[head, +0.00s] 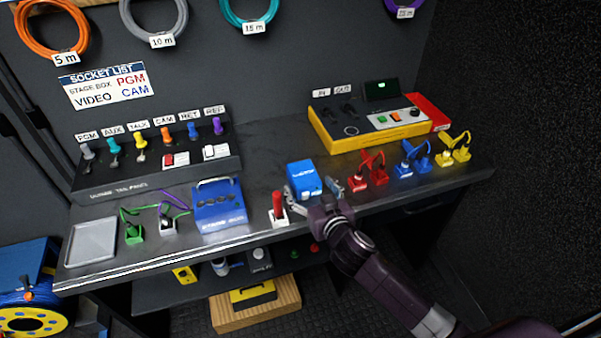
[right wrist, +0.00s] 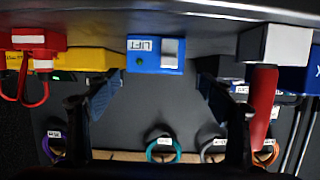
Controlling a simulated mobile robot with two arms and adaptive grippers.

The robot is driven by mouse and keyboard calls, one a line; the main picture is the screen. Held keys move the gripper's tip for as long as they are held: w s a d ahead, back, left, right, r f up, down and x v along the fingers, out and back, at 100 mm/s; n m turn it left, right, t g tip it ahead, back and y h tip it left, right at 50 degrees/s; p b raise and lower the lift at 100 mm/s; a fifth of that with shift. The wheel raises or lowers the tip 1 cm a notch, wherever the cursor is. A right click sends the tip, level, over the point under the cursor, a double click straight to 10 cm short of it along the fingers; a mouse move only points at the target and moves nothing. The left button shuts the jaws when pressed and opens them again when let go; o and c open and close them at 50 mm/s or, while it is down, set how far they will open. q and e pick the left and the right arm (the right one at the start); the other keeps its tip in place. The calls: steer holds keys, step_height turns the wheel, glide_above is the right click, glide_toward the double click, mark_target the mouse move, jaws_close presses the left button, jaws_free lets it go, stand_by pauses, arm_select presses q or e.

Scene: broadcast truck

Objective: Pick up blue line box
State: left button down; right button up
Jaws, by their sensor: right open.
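A small blue box (head: 304,177) with a white label, the likely line box, stands on the grey counter. In the right wrist view the gripper (right wrist: 158,92) is open and empty, with the box centred beyond the fingertips and a gap left. My left gripper is not in view.
A red-handled switch (head: 278,208) stands close left of my right gripper. Red plugs (head: 367,172) stand to its right. A larger blue stage box (head: 218,207) stands further left. A yellow console (head: 368,125) is behind. Bare counter (head: 262,165) lies left of the blue box.

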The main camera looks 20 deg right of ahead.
mark_target(305, 176)
steer(key=shift+w+f, duration=0.1)
steer(key=shift+w, duration=0.65)
steer(key=x, duration=0.2)
steer(key=p+x, duration=0.1)
steer(key=x, duration=0.1)
steer(key=shift+w+d+f, duration=0.1)
steer(key=shift+d+f, duration=0.05)
steer(key=shift+d, duration=0.25)
steer(key=shift+w+f, duration=0.1)
steer(key=shift+w, duration=0.2)
steer(key=c, duration=1.4)
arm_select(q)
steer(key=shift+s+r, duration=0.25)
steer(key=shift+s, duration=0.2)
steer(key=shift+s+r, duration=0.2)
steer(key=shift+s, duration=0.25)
arm_select(e)
steer(key=shift+c, duration=0.6)
